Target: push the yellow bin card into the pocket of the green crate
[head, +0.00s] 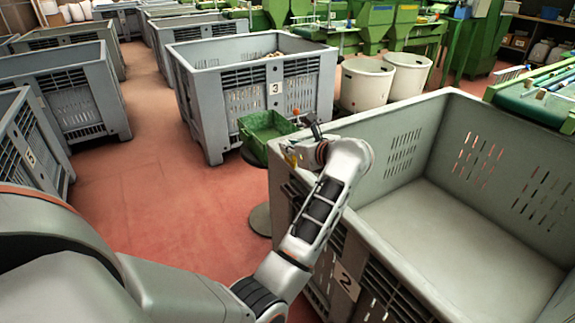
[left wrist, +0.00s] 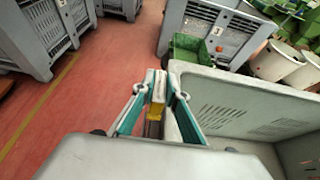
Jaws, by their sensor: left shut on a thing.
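The yellow bin card (left wrist: 157,90) shows as a narrow upright strip between the fingers of my left gripper (left wrist: 161,82) in the left wrist view. The gripper is shut on it. In the head view my left gripper (head: 297,150) is small and partly hidden by its own wrist, at the near right side of the green crate (head: 262,138). The green crate also shows beyond the fingertips in the left wrist view (left wrist: 188,50). Its pocket cannot be made out. My right gripper is in neither view.
A large empty grey bin marked 2 (head: 480,225) stands right beside my left gripper. A grey bin marked 3 (head: 305,88) with stoppers stands behind the green crate. White tubs (head: 368,85) stand right of it. The red floor (head: 165,180) is open at left.

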